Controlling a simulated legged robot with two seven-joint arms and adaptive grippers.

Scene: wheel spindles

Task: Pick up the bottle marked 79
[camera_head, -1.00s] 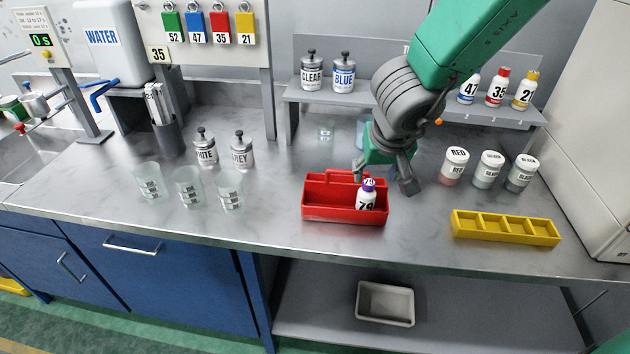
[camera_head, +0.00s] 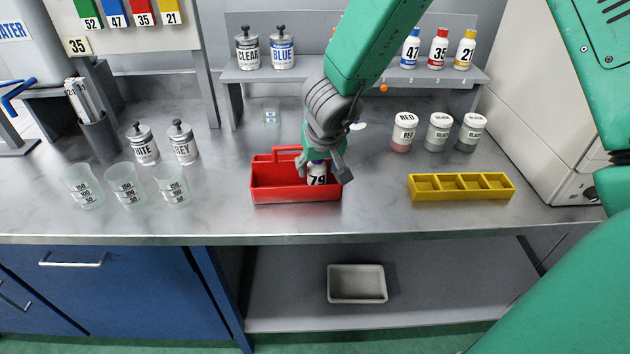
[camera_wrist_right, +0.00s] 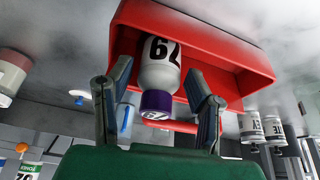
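The bottle marked 79 (camera_head: 317,178) is white with a purple cap and stands in the right part of the red carrier (camera_head: 270,193) on the bench. My right gripper (camera_head: 322,170) is over the carrier, with its fingers around the bottle's top. In the right wrist view the bottle (camera_wrist_right: 160,65) and its purple cap (camera_wrist_right: 155,103) lie between the two spread fingers of my right gripper (camera_wrist_right: 159,78). Gaps show on both sides, so the gripper is open and holds nothing. My left gripper is not in view.
A yellow divided tray (camera_head: 461,197) and several lidded jars (camera_head: 438,132) are to the right. Beakers (camera_head: 125,186) and the white and grey canisters (camera_head: 183,143) stand left. Bottles 47, 35 and 21 stand on the rear shelf (camera_head: 400,75). The bench in front is clear.

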